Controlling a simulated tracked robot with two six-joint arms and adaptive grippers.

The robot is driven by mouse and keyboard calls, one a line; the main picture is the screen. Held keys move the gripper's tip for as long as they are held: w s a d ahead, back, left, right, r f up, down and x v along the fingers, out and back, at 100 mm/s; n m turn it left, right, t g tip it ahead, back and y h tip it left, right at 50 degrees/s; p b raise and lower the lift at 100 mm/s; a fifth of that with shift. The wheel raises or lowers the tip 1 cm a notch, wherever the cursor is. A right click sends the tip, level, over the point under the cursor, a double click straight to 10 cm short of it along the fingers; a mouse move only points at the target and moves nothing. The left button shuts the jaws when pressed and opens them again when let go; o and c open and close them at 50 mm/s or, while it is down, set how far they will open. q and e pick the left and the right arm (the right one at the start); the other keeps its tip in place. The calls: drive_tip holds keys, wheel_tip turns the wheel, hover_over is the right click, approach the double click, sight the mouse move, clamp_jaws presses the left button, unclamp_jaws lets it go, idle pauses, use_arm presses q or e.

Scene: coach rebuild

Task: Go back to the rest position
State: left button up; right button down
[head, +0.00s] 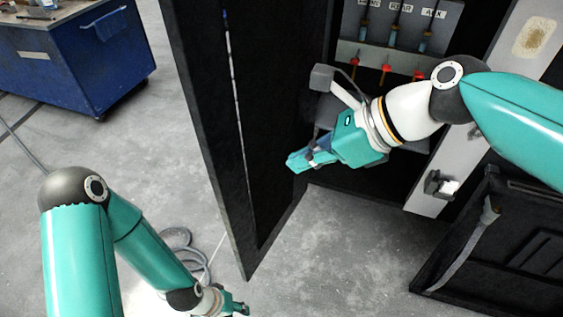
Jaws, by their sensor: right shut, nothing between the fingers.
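My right gripper (301,160) is shut and empty, at the end of the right arm that comes in from the right. It is in front of a dark open cabinet, near the inner face of a black upright panel (205,110). My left gripper (240,309) shows only in part at the bottom edge, low over the grey floor. Its fingers are too small and cut off to tell whether they are open. I see nothing held in it.
Red-tipped switches (387,70) and labelled holders (398,25) line the cabinet. A black panel (500,255) with a strap stands at the right. A blue wheeled cart (75,60) is at the upper left. A coiled grey cable (180,245) lies on the floor near my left arm.

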drive_tip(key=s+d+f+m+g+h, duration=0.1)
drive_tip(key=d+f+g, duration=0.15)
drive_tip(key=f, duration=1.05)
drive_tip(key=s+d+f+m+g+h, duration=0.15)
drive_tip(key=d+f, duration=0.25)
drive_tip(key=f, duration=0.9)
drive_tip(key=s+d+f+n+h, duration=0.1)
drive_tip(key=s+f+n, duration=0.6)
drive_tip(key=f, duration=0.4)
drive_tip(key=s+d+f+n+h, duration=0.1)
drive_tip(key=s+f+n, duration=0.55)
drive_tip(key=f, duration=0.35)
drive_tip(key=w+n, duration=0.1)
drive_tip(key=n, duration=0.1)
drive_tip(key=w+n+t, duration=0.1)
drive_tip(key=w+n, duration=0.1)
drive_tip(key=n, duration=0.1)
drive_tip(key=w+n+t, duration=0.1)
drive_tip(key=n, duration=0.2)
drive_tip(key=shift+w+d+f, duration=0.3)
drive_tip(key=shift+d, duration=0.05)
